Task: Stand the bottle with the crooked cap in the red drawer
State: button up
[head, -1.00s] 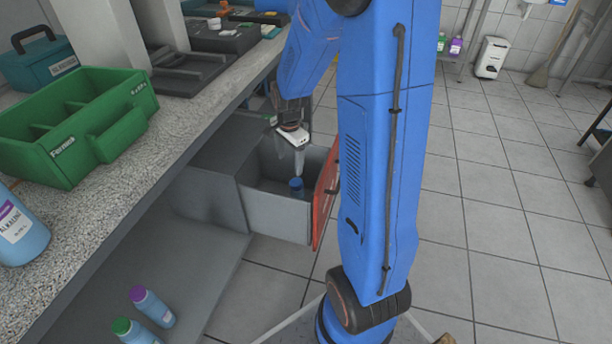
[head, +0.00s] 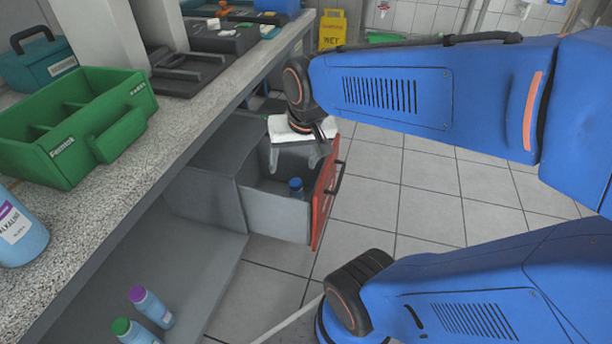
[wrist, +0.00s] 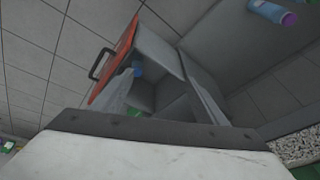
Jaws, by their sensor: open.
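The drawer with the red front (head: 325,200) is pulled out below the counter. A bottle with a blue cap (head: 296,186) stands in it, close to the front panel, and looks upright. Its lower part is hidden by the drawer wall, and I cannot tell whether its cap is crooked. In the wrist view the drawer's red front (wrist: 122,58) and the blue-capped bottle (wrist: 137,69) also show. My gripper (head: 294,167) is open above the drawer, fingers pointing down, with nothing between them. It appears apart from the bottle.
A purple-capped bottle (head: 152,307) and a green-capped bottle (head: 131,332) are on the low shelf. A large alkaline bottle (head: 18,232) and a green tray (head: 70,172) stand on the counter. A yellow wet-floor sign (head: 332,30) stands behind. The floor right of the drawer is clear.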

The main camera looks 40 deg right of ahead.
jog(key=s+a+r+n+t, duration=0.1)
jog(key=s+n, duration=0.3)
jog(key=s, duration=0.3)
jog(key=shift+s+a+r, duration=0.25)
jog(key=shift+a+r, duration=0.1)
jog(key=shift+r, duration=0.05)
jog(key=shift+s, duration=0.1)
